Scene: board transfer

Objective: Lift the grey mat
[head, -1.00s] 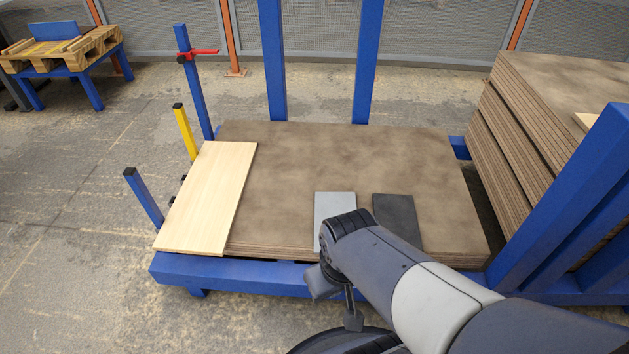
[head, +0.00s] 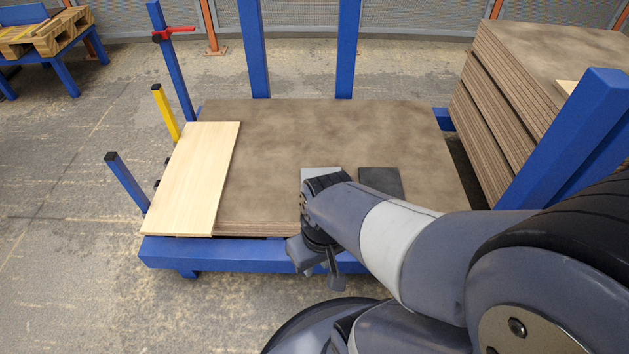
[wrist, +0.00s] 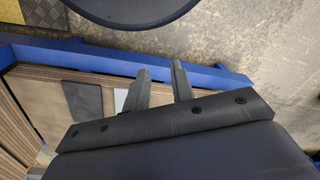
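A light grey mat (head: 320,172) lies on the brown board stack (head: 270,150) near its front edge, with its lower part hidden behind my arm in the head view. A dark grey mat (head: 381,181) lies just right of it. My gripper (head: 318,268) is in front of the blue rack's front beam. In the wrist view my gripper (wrist: 160,70) has its two fingers apart with nothing between them. The dark mat (wrist: 84,101) and a small part of the light mat (wrist: 120,98) show left of the fingers there.
A pale wooden board (head: 192,178) lies on the stack's left side. The blue front beam (head: 215,254) runs below the stack. Blue posts (head: 257,50) and a yellow post (head: 165,112) stand around it. Another board stack (head: 500,95) stands at the right.

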